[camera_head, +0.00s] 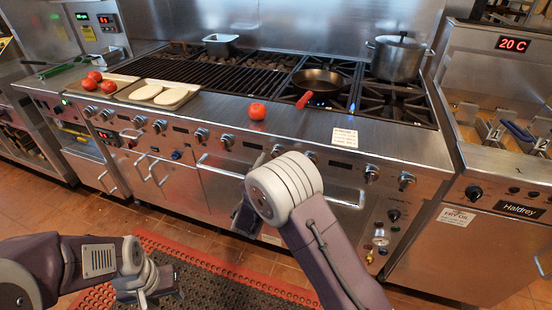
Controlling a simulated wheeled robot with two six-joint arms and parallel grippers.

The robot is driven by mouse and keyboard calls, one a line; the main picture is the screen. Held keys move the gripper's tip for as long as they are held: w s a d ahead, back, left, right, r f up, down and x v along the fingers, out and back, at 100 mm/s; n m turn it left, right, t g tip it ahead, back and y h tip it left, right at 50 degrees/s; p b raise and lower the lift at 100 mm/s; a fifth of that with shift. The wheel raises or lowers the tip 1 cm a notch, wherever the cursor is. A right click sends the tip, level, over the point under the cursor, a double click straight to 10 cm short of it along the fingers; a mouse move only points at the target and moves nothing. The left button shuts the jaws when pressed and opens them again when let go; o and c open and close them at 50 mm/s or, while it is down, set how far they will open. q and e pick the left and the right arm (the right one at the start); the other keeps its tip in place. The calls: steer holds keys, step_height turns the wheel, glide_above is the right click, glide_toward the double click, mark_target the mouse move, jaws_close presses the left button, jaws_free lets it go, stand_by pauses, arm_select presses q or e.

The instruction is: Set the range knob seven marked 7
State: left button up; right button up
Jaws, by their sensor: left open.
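A row of silver knobs runs along the front panel of the range (180,165). Any number marks are too small to read, so I cannot tell which knob is marked 7. One knob (227,140) is left of centre, another (371,174) is towards the right end, and those near the middle are partly covered by my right arm. My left gripper (150,291) is low at the lower left over the floor mat, open and well apart from the knobs. My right gripper (243,216) is a dark shape below the panel, mostly hidden behind its own wrist; its jaws cannot be made out.
A tomato (257,111) sits on the front ledge. A black pan (319,81) with a red handle and a steel pot (396,58) stand on the burners. Oven handles stick out below the knobs. A fryer (495,220) is at right, and a mat (215,285) lies on the floor.

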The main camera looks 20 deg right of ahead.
steer(key=v, duration=0.6)
